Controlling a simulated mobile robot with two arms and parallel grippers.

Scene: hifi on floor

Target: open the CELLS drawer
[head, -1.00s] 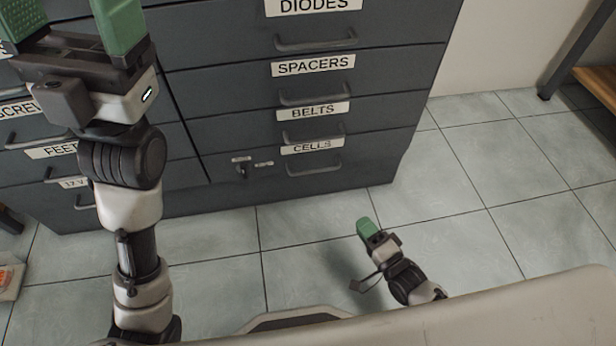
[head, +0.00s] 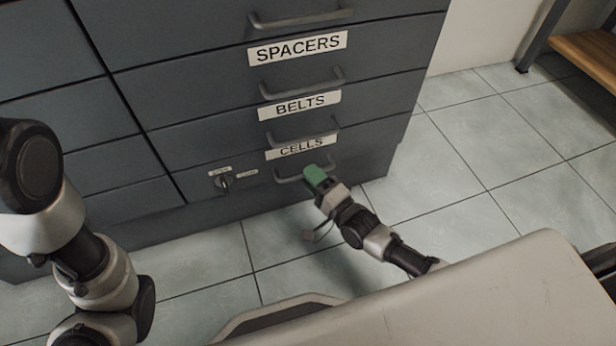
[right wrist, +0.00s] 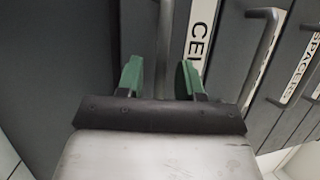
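The CELLS drawer (head: 250,170) is the lowest in the right column of the dark grey cabinet and looks closed. Its white label (head: 301,147) sits above a bar handle (head: 287,179), partly hidden by my right gripper (head: 315,177). In the right wrist view my right gripper (right wrist: 159,80) has its two green fingers apart. The handle (right wrist: 166,40) shows as an upright bar between them, beside the cut-off CELLS label (right wrist: 200,32). I cannot tell whether the fingers touch it. My left arm is at the left of the head view, its gripper out of frame.
The BELTS handle (head: 303,134) is just above, and shows at right in the right wrist view (right wrist: 262,55). A dark lock knob (head: 224,183) with two small tags sits left of the CELLS handle. The tiled floor (head: 440,170) is free to the right.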

